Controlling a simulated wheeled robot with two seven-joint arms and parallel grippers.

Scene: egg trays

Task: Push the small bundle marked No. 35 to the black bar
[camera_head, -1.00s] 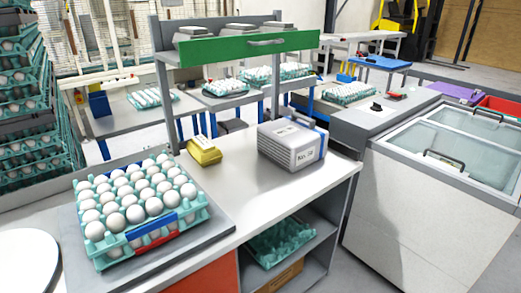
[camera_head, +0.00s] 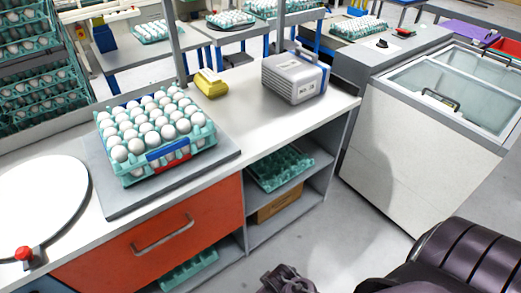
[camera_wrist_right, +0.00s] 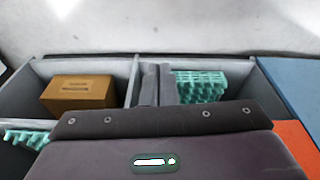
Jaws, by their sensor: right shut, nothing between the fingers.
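A grey box-like case (camera_head: 294,78) with a handle and a pale label stands on the white worktop in the head view; I cannot read the label. A small yellow item (camera_head: 211,83) with a pale top lies to its left. I cannot tell which of them is marked No. 35, and I cannot make out a black bar. My right gripper (camera_head: 286,279) is at the bottom edge of the head view, low in front of the shelves and apart from both items. In the wrist view its dark fingers (camera_wrist_right: 157,84) are together and empty. My left gripper is not in view.
An egg tray (camera_head: 127,180) full of white eggs sits on a grey mat left of the yellow item. Below are an orange drawer (camera_head: 160,237) and open shelves with a teal tray (camera_head: 279,168) and brown box (camera_head: 279,205). A white freezer (camera_head: 400,150) stands right.

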